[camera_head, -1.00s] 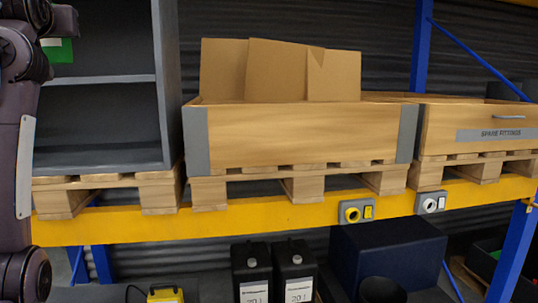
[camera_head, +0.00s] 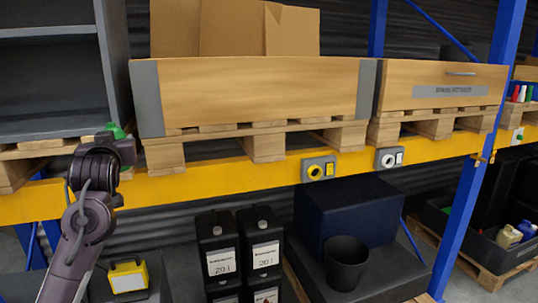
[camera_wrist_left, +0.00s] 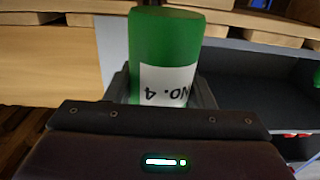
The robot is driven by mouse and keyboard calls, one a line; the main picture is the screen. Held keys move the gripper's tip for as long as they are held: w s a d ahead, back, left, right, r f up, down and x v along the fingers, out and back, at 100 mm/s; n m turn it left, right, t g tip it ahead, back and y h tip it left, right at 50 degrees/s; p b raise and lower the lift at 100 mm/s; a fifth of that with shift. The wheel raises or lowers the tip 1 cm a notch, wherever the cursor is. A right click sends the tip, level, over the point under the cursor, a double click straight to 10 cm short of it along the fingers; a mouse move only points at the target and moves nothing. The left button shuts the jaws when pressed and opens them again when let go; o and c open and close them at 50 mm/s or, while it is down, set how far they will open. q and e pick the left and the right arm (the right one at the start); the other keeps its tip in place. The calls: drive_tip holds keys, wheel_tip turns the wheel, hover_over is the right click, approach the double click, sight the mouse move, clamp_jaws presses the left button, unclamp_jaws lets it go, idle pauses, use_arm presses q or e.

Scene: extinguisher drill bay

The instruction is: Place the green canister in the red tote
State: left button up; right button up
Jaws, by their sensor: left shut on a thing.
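The green canister (camera_wrist_left: 165,45) fills the upper middle of the left wrist view, with a white label reading "NO. 4" upside down. My left gripper (camera_wrist_left: 165,88) is shut on it, with a dark finger on either side. In the head view my left gripper (camera_head: 122,150) is at the left, in front of the yellow beam. Only a small part of the green canister (camera_head: 116,130) shows behind it; the rest is hidden by my wrist. My right gripper is not in view. No red tote can be made out.
A yellow shelf beam (camera_head: 230,175) crosses the view, with pallets and a wooden crate (camera_head: 255,90) above it. Black containers (camera_head: 219,255), a black bucket (camera_head: 345,265) and a yellow device (camera_head: 128,275) stand below. A blue upright (camera_head: 465,215) is at the right.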

use_arm(q)
drive_tip(key=s+d+f+m+h+b, duration=0.15)
drive_tip(key=s+d+f, duration=0.25)
drive_tip(key=f, duration=0.6)
drive_tip(key=s+d+f+m+t+h+b, duration=0.15)
drive_tip(key=s+d+f, duration=0.25)
drive_tip(key=f, duration=0.6)
drive_tip(key=s+d+f+h+b, duration=0.2)
drive_tip(key=s+d+f, duration=0.15)
drive_tip(key=f, duration=0.55)
drive_tip(key=s+d+f+b, duration=0.1)
drive_tip(key=s+d+f, duration=0.2)
drive_tip(key=s+f, duration=0.3)
drive_tip(key=s+d+f+m+h+b, duration=0.1)
drive_tip(key=s+f, duration=0.5)
drive_tip(key=s, duration=0.7)
drive_tip(key=shift+s+d+f+b, duration=0.25)
drive_tip(key=shift+s+d+b, duration=0.1)
drive_tip(key=shift+d+b, duration=0.5)
